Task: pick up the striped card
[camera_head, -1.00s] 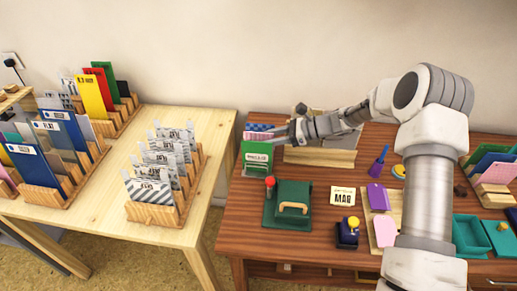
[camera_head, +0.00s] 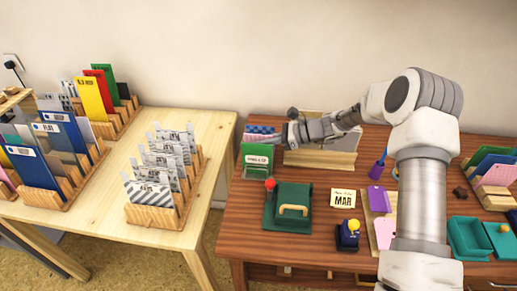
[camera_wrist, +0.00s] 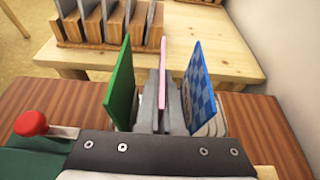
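A card holder stands at the back left of the dark desk. It holds a green card (camera_head: 256,160) with a white label, which also shows in the wrist view (camera_wrist: 121,85). A blue checked card (camera_wrist: 199,85) stands on the other side. Between them is a pink card (camera_wrist: 163,68), seen almost edge-on, so its pattern is hidden there; in the head view only a pale pink strip (camera_head: 257,138) shows above the green card. My gripper (camera_wrist: 163,100) has its grey fingers close on both sides of the pink card and appears shut on it. The card is upright between its neighbours.
Grey-and-white striped cards stand in a wooden rack (camera_head: 152,217) on the light table. A green stamp pad with a handle (camera_head: 292,209) and a red knob (camera_head: 270,184) are in front of the holder. A MAR card (camera_head: 343,198) lies to the right.

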